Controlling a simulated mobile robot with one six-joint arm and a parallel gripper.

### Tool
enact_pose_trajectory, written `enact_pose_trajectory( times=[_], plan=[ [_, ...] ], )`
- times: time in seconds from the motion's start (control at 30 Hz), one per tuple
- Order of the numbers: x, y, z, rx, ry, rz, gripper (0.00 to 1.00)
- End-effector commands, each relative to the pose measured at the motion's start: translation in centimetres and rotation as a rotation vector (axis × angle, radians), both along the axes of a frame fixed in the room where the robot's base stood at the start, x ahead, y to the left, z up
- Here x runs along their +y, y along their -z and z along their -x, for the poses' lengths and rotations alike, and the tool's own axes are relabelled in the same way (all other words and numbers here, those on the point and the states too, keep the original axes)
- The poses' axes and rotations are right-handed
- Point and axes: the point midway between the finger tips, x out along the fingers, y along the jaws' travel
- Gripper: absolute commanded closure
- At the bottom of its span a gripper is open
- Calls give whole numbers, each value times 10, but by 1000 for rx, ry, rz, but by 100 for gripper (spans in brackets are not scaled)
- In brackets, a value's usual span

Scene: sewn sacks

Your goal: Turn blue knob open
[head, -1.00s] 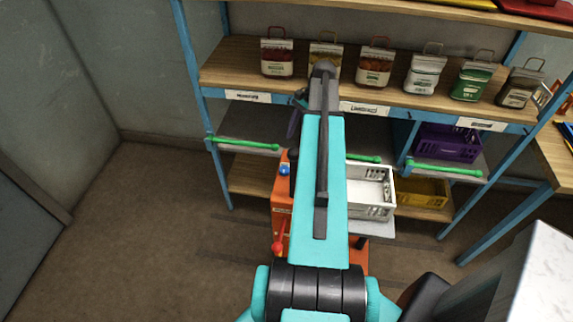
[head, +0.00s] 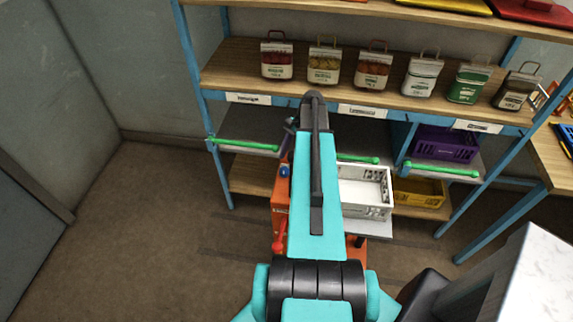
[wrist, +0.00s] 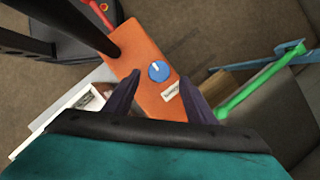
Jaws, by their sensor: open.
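The blue knob (wrist: 159,71) is a round dial with a white mark, set on the orange housing (wrist: 141,88) with a white label beside it. In the head view the knob (head: 284,171) shows small on the orange housing (head: 281,200), just left of my arm. My gripper (wrist: 158,92) is open and empty in the wrist view, with one dark finger on each side below the knob. The knob appears ahead of the fingertips, apart from them.
A red lever (head: 279,242) is low on the orange housing. A white crate (head: 364,192) stands right of my arm. Shelves with green bars (head: 447,170), seed-like packets (head: 422,76), a purple crate (head: 446,143) and a yellow crate (head: 419,191) lie behind. Open floor (head: 140,240) is at left.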

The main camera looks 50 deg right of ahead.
Motion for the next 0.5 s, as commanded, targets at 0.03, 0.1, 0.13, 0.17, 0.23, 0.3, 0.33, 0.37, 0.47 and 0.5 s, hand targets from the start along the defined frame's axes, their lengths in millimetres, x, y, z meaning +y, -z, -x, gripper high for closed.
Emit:
enact_pose_trajectory(
  times=[0.03, 0.1, 0.13, 0.17, 0.23, 0.3, 0.33, 0.37, 0.47, 0.5],
  plan=[
    [2, 3, 0, 2, -1, -1, 49],
    [5, 9, -1, 0, -1, -1, 49],
    [6, 12, -1, 1, -2, -1, 49],
    [7, 14, -2, 1, -2, -1, 49],
    [10, 20, -2, 1, -2, -1, 49],
    [12, 26, -3, 1, -2, -1, 49],
    [13, 28, -3, 1, -2, -1, 49],
    [13, 30, -3, 1, -2, -1, 49],
    [15, 36, -4, 1, -1, 0, 49],
    [16, 38, -4, 1, -1, 0, 49]
  ],
)
